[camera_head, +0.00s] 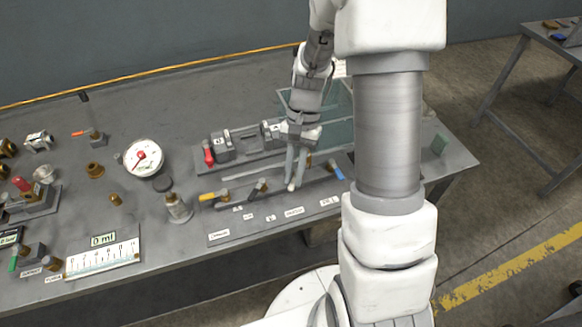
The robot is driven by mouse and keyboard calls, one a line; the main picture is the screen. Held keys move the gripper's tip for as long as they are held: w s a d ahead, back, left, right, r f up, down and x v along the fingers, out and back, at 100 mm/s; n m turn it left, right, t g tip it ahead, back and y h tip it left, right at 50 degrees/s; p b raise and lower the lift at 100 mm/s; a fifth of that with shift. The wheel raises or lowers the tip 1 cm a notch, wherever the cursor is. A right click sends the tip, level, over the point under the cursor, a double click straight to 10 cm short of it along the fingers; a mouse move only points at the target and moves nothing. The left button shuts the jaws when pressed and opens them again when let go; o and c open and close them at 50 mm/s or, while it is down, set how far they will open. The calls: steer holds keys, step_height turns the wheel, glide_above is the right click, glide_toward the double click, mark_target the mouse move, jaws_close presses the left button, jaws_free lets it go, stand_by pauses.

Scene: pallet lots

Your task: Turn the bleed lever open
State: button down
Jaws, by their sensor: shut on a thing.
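A bench-top manifold (235,222) carries a row of small levers with white label plates in front. A yellow-handled lever (213,195) is at the left, a brass-and-dark one (261,186) beside it, and a blue-handled lever (337,170) at the right. My gripper (292,180) points down between the last two, its fingers close together around a pale-tipped lever handle (291,187). The fingers hide most of that handle. The label lettering is too small to read surely, so I cannot tell which lever is the bleed lever.
Behind the manifold stands a block assembly with a red handle (208,154). A round gauge (144,157), brass fittings (95,171) and a scale plate (103,255) lie to the left. My white arm hides part of the bench's right side.

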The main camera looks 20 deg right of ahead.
steer(key=n, duration=0.1)
steer(key=n+h+p, duration=0.1)
steer(key=n, duration=0.1)
steer(key=shift+s+d+r+n+g, duration=0.1)
steer(key=shift+s+d+n+g, duration=0.1)
steer(key=shift+d+n+g, duration=0.15)
steer(key=shift+d+n+h, duration=0.25)
steer(key=shift+n+h, duration=0.2)
steer(key=shift+n, duration=0.5)
steer(key=shift+d+n+h, duration=0.25)
steer(key=shift+n+h, duration=0.2)
steer(key=shift+n, duration=0.45)
steer(key=shift+d+p, duration=0.1)
steer(key=shift+p, duration=0.2)
steer(key=c, duration=0.8)
jaws_free()
steer(key=shift+c, duration=0.2)
steer(key=shift+s, duration=0.1)
steer(key=p+v, duration=0.1)
steer(key=v, duration=1.6)
steer(key=shift+w, duration=0.25)
steer(key=shift+r, duration=0.1)
